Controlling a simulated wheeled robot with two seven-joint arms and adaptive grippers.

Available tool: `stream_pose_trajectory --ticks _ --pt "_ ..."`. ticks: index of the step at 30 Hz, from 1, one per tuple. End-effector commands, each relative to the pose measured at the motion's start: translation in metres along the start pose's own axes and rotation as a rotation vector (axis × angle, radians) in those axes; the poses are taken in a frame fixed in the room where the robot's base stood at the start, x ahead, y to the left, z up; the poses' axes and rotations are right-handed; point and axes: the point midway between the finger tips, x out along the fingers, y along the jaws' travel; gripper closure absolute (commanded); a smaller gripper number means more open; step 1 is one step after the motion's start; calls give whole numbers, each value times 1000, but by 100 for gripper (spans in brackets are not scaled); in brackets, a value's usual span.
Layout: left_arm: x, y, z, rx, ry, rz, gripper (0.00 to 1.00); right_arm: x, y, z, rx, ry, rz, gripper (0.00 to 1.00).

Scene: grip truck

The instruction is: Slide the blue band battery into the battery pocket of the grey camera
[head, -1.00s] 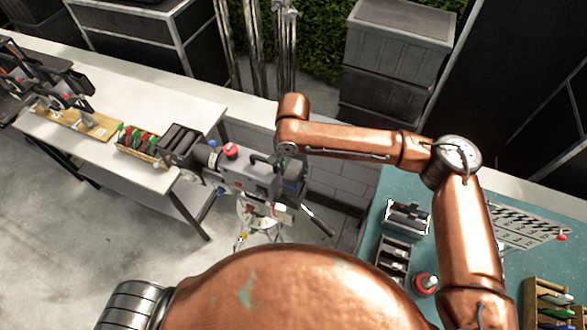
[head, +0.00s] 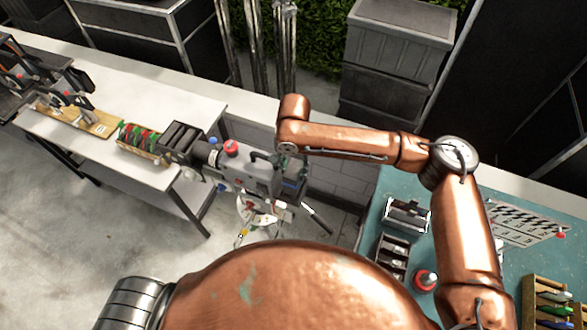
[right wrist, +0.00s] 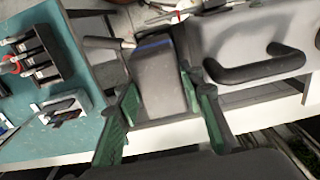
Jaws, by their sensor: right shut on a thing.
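The grey camera (head: 255,178) with its black top handle stands on a tripod in the middle of the head view. It also shows at the upper right of the right wrist view (right wrist: 235,40). The blue band battery (right wrist: 160,85) is a grey block with a blue stripe at its far end. My right gripper (right wrist: 158,92), with green finger pads, is shut on it. It also shows in the head view (head: 290,163). The battery lies right beside the camera's rear end. I cannot tell how far it is inside the pocket, which is hidden. My left gripper is out of view.
A teal bench (head: 385,215) at right holds a dark rack (head: 392,255), a small metal-framed case (head: 407,215), a red-based item (head: 425,281) and a clapperboard (head: 525,225). A white table (head: 190,92) stands at left. A stick-like handle (head: 317,219) juts out behind the camera.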

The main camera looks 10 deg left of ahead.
Motion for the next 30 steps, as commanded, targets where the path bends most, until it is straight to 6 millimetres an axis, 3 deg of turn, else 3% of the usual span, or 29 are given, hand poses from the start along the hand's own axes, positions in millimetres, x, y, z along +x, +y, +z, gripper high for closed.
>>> stream_pose_trajectory --ticks 11,30 --pt "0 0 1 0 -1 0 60 0 0 0 0 1 -1 100" --pt "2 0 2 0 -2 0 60 18 0 0 0 1 0 100"
